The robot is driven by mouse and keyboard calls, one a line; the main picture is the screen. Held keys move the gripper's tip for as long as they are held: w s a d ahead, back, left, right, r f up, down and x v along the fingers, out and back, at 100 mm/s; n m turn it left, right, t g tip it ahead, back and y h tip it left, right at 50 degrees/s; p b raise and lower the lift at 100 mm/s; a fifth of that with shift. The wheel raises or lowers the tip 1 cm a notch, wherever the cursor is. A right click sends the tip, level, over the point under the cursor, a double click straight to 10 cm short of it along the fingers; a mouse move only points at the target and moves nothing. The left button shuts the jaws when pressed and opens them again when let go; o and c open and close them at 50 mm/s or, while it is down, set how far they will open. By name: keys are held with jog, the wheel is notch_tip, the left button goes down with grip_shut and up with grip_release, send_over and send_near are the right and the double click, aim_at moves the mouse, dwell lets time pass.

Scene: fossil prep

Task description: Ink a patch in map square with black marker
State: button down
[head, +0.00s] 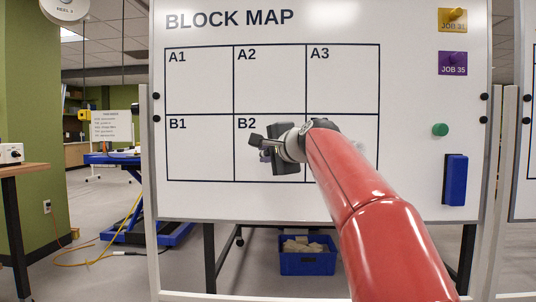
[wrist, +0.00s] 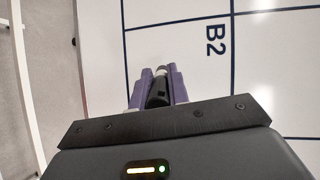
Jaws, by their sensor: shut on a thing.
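The block map is a black grid on a whiteboard (head: 420,90) with labelled squares. Map square B2 (head: 241,140) is partly covered by my gripper (head: 264,150) in the head view; B3's label is hidden by my arm. In the wrist view, the B2 label (wrist: 215,40) appears turned sideways. My gripper's purple fingers (wrist: 158,86) are shut on the black marker (wrist: 157,92), which points toward the board over B2's area. I cannot tell whether the tip touches the board. No ink patch shows in the visible parts of the squares.
On the board's right are a yellow JOB card (head: 452,20), a purple JOB 35 card (head: 452,63), a green round magnet (head: 440,130) and a blue eraser-like block (head: 455,180). A blue bin (head: 307,264) stands on the floor behind.

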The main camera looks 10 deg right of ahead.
jog(key=shift+s+a+b, duration=0.3)
jog(key=shift+s+b, duration=0.05)
jog(key=shift+s, duration=0.55)
jog(key=shift+s+a+b, duration=0.3)
jog(key=shift+s, duration=0.6)
jog(key=shift+s+a+b, duration=0.3)
jog(key=shift+s+b, duration=0.05)
jog(key=shift+s, duration=0.55)
jog(key=s, duration=0.1)
jog(key=s+a, duration=0.1)
jog(key=shift+s+b, duration=0.4)
jog(key=shift+w+d, duration=0.1)
jog(key=w+p, duration=0.1)
jog(key=w, duration=0.1)
jog(key=w+d+p, duration=0.1)
jog(key=w, duration=0.1)
jog(key=shift+w+d+r+p, duration=0.15)
jog(key=shift+w+d+p, duration=0.05)
jog(key=shift+w+p, duration=0.2)
jog(key=shift+w+d+p, duration=0.25)
jog(key=shift+w+p, duration=0.05)
jog(key=shift+w, duration=0.6)
jog(key=shift+w+d+p, duration=0.3)
jog(key=shift+w+p, duration=0.25)
jog(key=shift+w, duration=0.4)
